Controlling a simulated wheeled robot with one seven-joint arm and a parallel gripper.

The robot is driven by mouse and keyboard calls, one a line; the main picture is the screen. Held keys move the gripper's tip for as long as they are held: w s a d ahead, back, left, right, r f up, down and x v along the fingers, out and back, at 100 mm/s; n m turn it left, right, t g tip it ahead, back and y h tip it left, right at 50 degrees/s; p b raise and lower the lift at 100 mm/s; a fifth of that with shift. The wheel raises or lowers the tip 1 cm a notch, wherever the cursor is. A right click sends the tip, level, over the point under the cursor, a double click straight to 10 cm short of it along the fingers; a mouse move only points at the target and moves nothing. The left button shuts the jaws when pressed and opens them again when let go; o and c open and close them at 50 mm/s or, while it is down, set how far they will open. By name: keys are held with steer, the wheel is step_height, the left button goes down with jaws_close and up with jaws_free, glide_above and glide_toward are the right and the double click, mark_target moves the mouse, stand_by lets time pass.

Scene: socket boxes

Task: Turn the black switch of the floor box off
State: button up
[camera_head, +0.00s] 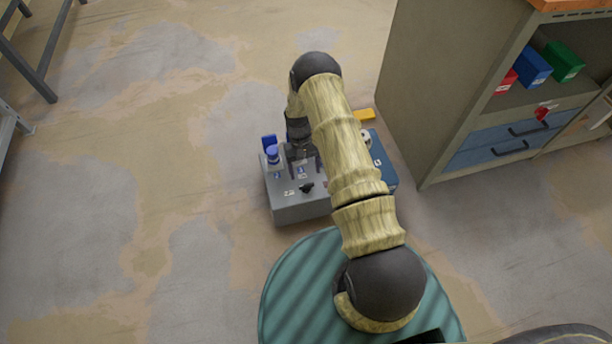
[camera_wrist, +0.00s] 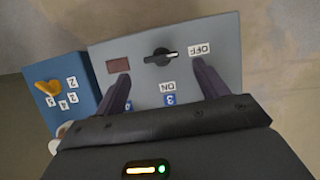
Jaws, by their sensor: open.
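The grey floor box (camera_head: 286,211) stands on the floor below my arm. Its black switch (camera_head: 306,187) is on the top face. In the wrist view the switch (camera_wrist: 160,57) shows whole, and the white-marked end of its knob points right, toward the OFF label (camera_wrist: 200,48). The ON label (camera_wrist: 168,87) is nearer my gripper. My gripper (camera_wrist: 161,70) is open and empty, its fingers on either side of the switch in the picture, with no visible contact. In the head view my gripper (camera_head: 303,165) is over the box, partly hidden by my arm.
A blue box (camera_wrist: 68,88) with a yellow knob (camera_wrist: 48,87) stands beside the grey box. A blue plug (camera_head: 272,153) stands up at the grey box's far left. A cabinet (camera_head: 440,100) stands at right.

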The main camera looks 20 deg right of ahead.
steer(key=p+v, duration=0.3)
steer(key=v, duration=0.9)
steer(key=s+r+t, duration=0.2)
steer(key=s+r, duration=0.1)
steer(key=r, duration=0.7)
steer(key=s+r+t, duration=0.2)
steer(key=s+r, duration=0.1)
steer(key=r, duration=0.7)
steer(key=s+r+t+p, duration=0.1)
steer(key=s+r+t, duration=0.1)
steer(key=s+r, duration=0.45)
steer(key=s+r+t+p, duration=0.1)
steer(key=s+r, duration=0.3)
steer(key=s, duration=0.6)
steer(key=w+p+v, duration=0.2)
steer(key=p+v, duration=1)
steer(key=w+r+p+v, duration=0.1)
steer(key=w+p+v, duration=0.2)
steer(key=p+v, duration=0.9)
steer(key=w+r+p+v, duration=0.1)
steer(key=w+p+v, duration=0.2)
steer(key=p+v, duration=1)
steer(key=shift+w+p, duration=0.3)
steer(key=shift+w, duration=0.05)
